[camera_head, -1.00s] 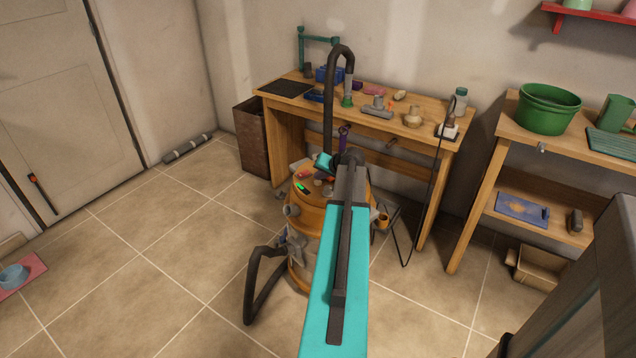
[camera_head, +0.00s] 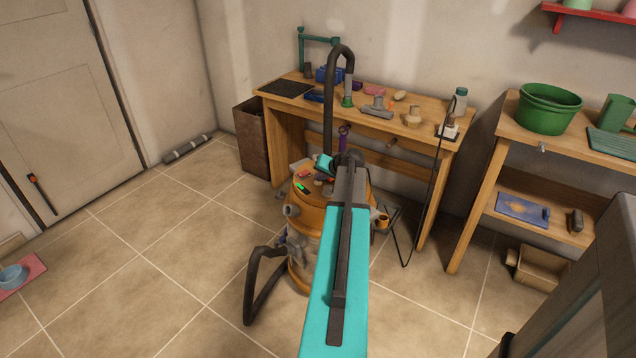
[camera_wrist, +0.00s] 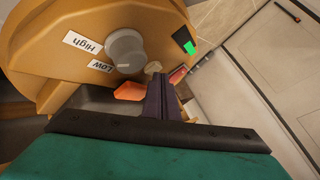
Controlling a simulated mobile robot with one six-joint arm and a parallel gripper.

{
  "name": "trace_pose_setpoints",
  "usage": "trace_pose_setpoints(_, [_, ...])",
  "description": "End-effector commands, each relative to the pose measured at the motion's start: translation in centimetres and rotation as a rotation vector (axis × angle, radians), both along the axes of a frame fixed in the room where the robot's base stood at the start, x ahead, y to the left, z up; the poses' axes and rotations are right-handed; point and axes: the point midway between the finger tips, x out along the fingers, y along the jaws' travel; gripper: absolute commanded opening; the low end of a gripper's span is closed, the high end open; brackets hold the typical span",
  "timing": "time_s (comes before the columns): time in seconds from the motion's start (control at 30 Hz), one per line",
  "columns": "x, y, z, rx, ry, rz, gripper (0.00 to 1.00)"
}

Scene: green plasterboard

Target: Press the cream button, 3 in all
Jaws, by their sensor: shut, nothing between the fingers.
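An orange shop vacuum (camera_head: 298,262) stands on the floor, and its orange top (camera_wrist: 60,70) fills much of the wrist view. A small cream button (camera_wrist: 153,67) shows on that top, just beyond my fingertips and partly hidden by them. My gripper (camera_wrist: 160,79) is shut and empty, its dark fingers pointing at the top beside the cream button. I cannot tell whether the tips touch it. In the head view my arm hides most of the gripper.
Close around the fingers are an orange switch (camera_wrist: 130,91), a red switch (camera_wrist: 178,75), a grey knob (camera_wrist: 125,50) and a lit green indicator (camera_wrist: 190,47). A cluttered wooden workbench (camera_head: 285,100) stands behind the vacuum.

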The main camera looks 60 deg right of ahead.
Motion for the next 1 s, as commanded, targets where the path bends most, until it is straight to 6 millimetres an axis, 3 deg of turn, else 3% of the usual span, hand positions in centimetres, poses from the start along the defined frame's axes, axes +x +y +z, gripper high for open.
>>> trace_pose_setpoints(0.47, [0.0,0.0,-0.1,0.001,0.0,0.001,0.0])
trace_pose_setpoints(1.0, [0.0,0.0,1.5,0.001,0.0,0.001,0.0])
